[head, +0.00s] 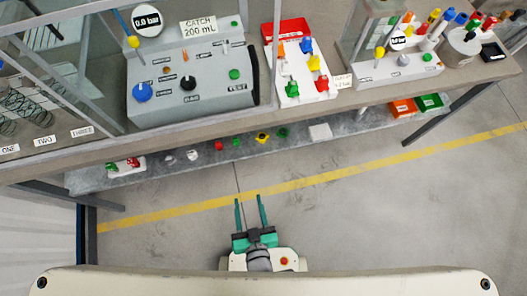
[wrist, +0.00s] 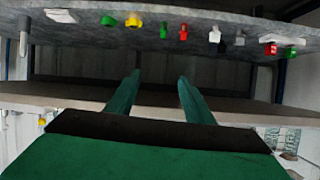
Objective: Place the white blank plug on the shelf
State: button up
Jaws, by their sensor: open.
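A small white piece (head: 193,154) stands on the grey lower shelf (head: 350,124), left of a red piece. It looks like a white plug, and it also shows in the wrist view (wrist: 215,35). A second pale piece (head: 168,157) stands to its left, so I cannot tell for certain which is the blank plug. My gripper (head: 249,198) is open and empty, out in front of the shelf and apart from everything on it. In the wrist view its two green fingers (wrist: 159,77) are spread with nothing between them, and the shelf appears upside down.
The shelf also holds a red piece (head: 218,145), green pieces (head: 235,142), a yellow piece (head: 262,137), a white block (head: 320,131) and a small tray (head: 112,168). The workbench (head: 200,128) with a control panel overhangs the shelf. The floor in front is clear.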

jog(key=s+d+r+m+t+h, duration=0.1)
jog(key=s+d+r, duration=0.1)
jog(key=r, duration=0.4)
jog(key=s+d+r+t+h, duration=0.1)
jog(key=d+r, duration=0.2)
jog(key=r, duration=0.4)
jog(key=shift+s+m+h, duration=0.35)
jog(key=shift+m+h, duration=0.05)
